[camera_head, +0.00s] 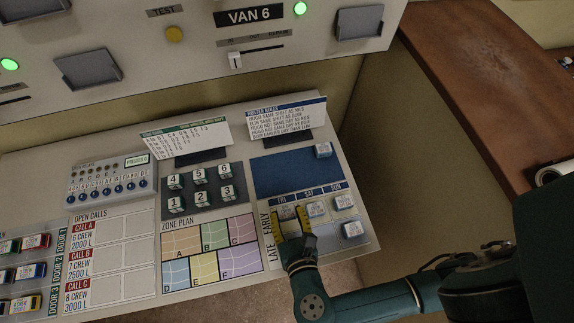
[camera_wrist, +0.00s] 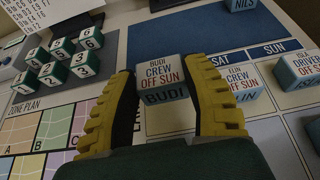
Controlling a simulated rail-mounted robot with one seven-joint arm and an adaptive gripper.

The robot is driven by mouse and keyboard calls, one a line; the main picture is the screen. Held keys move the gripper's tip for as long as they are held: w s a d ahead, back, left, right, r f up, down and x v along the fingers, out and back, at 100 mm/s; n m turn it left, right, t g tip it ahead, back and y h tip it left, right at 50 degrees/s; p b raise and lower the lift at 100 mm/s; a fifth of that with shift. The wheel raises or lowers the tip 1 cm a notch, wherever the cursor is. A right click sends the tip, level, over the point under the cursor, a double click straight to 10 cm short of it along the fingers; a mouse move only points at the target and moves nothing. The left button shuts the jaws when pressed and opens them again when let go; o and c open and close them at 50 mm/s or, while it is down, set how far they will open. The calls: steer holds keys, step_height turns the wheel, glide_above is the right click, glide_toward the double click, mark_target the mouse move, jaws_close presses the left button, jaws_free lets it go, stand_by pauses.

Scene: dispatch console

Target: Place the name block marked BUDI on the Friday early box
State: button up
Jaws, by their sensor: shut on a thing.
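The BUDI name block (camera_wrist: 160,70) is a white and blue-grey cube reading "BUDI CREW OFF SUN" in the wrist view. My gripper (camera_wrist: 165,92) is shut on it, one yellow ribbed finger on each side. In the head view my gripper (camera_head: 290,224) is over the left column of the shift grid, at the Friday early box. The fingers cover most of that box. I cannot tell whether the block touches the board. The FRI heading is hidden behind the block in the wrist view.
The ELIN block (camera_wrist: 240,76) stands just right in the Saturday column. Sunday blocks (camera_head: 343,201) (camera_head: 353,229) stand further right. The NILS block (camera_head: 323,150) sits on the blue panel (camera_head: 283,173), otherwise bare. Numbered cubes (camera_head: 200,187) stand to the left.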

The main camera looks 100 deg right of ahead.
mark_target(288, 220)
step_height(288, 220, down, 4)
steer(key=shift+f+b, duration=0.15)
steer(key=shift+b, duration=0.45)
steer(key=o, duration=1)
